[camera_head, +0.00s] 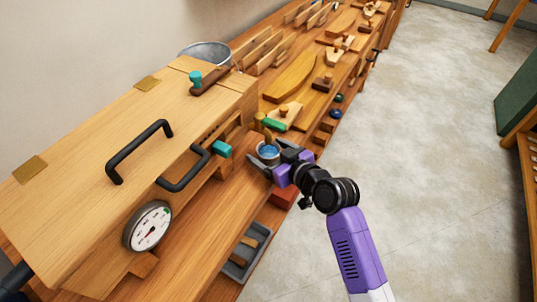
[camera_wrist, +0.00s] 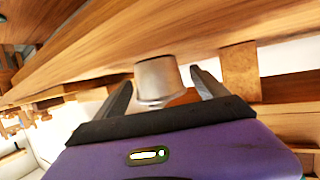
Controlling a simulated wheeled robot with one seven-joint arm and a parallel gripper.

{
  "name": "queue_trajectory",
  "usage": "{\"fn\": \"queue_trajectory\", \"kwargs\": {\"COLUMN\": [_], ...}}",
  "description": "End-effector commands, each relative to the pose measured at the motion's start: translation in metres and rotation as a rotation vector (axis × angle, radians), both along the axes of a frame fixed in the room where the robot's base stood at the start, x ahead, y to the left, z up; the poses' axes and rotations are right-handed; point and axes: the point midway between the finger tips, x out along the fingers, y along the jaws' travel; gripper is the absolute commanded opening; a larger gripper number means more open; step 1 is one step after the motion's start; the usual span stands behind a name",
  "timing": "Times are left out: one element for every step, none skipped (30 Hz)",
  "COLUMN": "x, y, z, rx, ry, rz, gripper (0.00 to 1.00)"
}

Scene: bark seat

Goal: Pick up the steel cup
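The steel cup (camera_head: 268,152) stands upright on the wooden bench near its front edge in the head view, with something blue showing inside its rim. In the wrist view the cup (camera_wrist: 157,79) shows as a pale metal cylinder between my two fingers. My gripper (camera_head: 264,156) is open, with one dark finger on each side of the cup. In the wrist view the fingers (camera_wrist: 162,90) stand apart, with gaps visible beside the cup. Whether a finger touches the cup cannot be told.
A wooden box with black handles (camera_head: 140,150) and a round dial (camera_head: 148,227) stands left of the cup. A teal-ended piece (camera_head: 222,149) juts near it. A green-handled tool (camera_head: 274,125) lies just behind. A grey tray (camera_head: 246,251) sits lower in front.

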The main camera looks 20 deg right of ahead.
Motion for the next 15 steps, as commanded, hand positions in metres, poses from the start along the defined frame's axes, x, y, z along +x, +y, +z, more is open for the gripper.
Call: {"fn": "queue_trajectory", "kwargs": {"x": [-0.0001,-0.0002,-0.0002,-0.0002,-0.0003,-0.0003,-0.0003,-0.0003,-0.0003,-0.0004,-0.0002,-0.0002,-0.0002,-0.0002,-0.0003], "y": [-0.0001,-0.0001,-0.0001,-0.0001,-0.0002,-0.0003,-0.0003,-0.0003,-0.0003,-0.0003,-0.0003,-0.0003,-0.0003,-0.0003,-0.0004], "z": [-0.0001,0.0,0.0,0.0,0.0,0.0,0.0,0.0,0.0,0.0,0.0005,0.0005,0.0005,0.0005,0.0005], "rx": [0.0,0.0,0.0,0.0,0.0,0.0,0.0,0.0,0.0,0.0,0.0,0.0,0.0,0.0,0.0], "ry": [0.0,0.0,0.0,0.0,0.0,0.0,0.0,0.0,0.0,0.0,-0.001,-0.001,-0.001,-0.001,-0.001], "rz": [0.0,0.0,0.0,0.0,0.0,0.0,0.0,0.0,0.0,0.0,-0.001,-0.001,-0.001,-0.001,-0.001], "gripper": [0.73,0.67,0.59,0.53,0.47,0.4,0.34,0.28,0.2,0.14,0.12,0.12,0.12,0.12,0.12]}}
